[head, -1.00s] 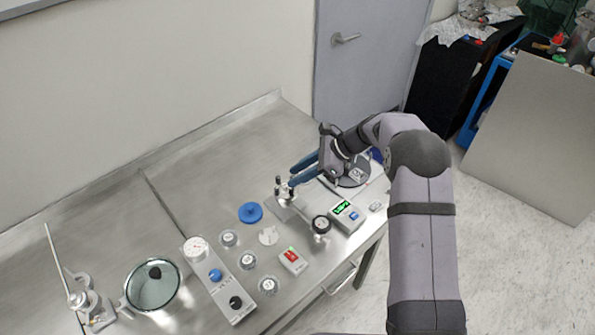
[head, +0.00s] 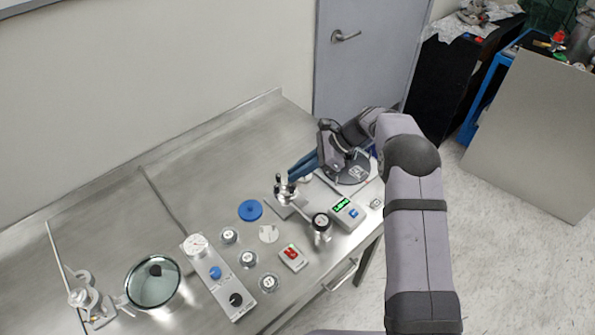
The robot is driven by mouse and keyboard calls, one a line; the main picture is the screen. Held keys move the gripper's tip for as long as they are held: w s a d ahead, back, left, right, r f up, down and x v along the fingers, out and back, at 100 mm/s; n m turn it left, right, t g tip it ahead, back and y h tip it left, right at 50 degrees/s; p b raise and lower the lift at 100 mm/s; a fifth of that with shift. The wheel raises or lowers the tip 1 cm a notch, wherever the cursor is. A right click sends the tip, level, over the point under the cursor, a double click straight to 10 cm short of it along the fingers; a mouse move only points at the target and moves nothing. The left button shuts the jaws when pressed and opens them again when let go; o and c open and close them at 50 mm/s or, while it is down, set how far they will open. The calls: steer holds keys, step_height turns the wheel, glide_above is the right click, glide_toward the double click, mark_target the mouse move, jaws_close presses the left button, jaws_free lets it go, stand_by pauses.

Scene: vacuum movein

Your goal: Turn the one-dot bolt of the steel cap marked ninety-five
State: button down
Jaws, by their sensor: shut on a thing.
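A steel fitting (head: 286,196) with several small dark-topped posts, seemingly its bolts, stands near the right part of the bench. My gripper (head: 291,178) has blue fingers that reach in from the upper right to the top of this fitting. They are shut on one of its bolts, which the fingertips mostly hide. I cannot read a ninety-five or any dots on the fitting at this size.
The back of the bench is clear.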

steer(key=shift+w+n+g+b, duration=0.3)
steer(key=shift+n+g, duration=0.5)
steer(key=shift+n, duration=0.2)
steer(key=shift+s+r+n+g, duration=0.1)
steer(key=shift+n+g, duration=0.2)
steer(key=shift+n, duration=0.1)
steer(key=c, duration=1.8)
jaws_free()
step_height(320, 180, up, 10)
steer(key=b, duration=0.1)
steer(key=shift+b, duration=0.4)
